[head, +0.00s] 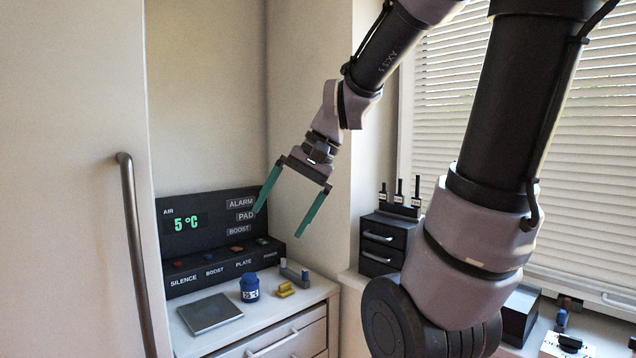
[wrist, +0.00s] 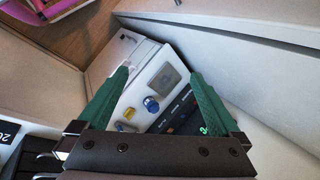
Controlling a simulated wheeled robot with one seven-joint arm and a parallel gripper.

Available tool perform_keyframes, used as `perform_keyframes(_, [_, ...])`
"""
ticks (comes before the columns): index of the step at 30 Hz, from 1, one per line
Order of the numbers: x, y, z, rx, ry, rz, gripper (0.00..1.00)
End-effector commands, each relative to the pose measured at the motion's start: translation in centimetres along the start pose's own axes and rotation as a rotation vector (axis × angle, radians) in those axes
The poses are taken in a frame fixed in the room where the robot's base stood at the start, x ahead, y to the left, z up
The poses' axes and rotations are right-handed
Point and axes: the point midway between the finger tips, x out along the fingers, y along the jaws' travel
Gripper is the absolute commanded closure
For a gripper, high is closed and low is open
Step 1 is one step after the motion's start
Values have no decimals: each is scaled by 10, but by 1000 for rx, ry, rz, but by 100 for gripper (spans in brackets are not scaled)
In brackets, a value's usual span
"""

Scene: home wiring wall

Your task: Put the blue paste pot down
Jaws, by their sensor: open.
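The blue paste pot (head: 249,287) stands upright on the white counter, just right of a grey square plate (head: 210,313). It has a blue lid and a pale label with dark marks. In the wrist view the pot (wrist: 151,104) shows from above, between and beyond the fingers. My gripper (head: 284,220) has two green fingers spread wide with nothing between them. It hangs in the air above the counter, clear of the pot. The gripper also shows in the wrist view (wrist: 162,92).
A black control panel (head: 215,230) reading 5 °C stands behind the counter. Yellow pieces (head: 286,290) and a grey holder (head: 294,274) are right of the pot. A tall door with a handle (head: 133,240) is at left. A dark drawer unit (head: 384,243) stands by the window.

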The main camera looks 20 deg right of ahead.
Motion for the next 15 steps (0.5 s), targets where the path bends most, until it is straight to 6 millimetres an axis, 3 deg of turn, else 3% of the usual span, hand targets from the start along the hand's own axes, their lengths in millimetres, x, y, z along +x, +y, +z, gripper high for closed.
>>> perform_keyframes(3, [-34,13,1,-121,200,50,0])
perform_keyframes(7, [-62,23,0,-205,361,83,0])
perform_keyframes(15, [-82,28,-1,-258,473,103,0])
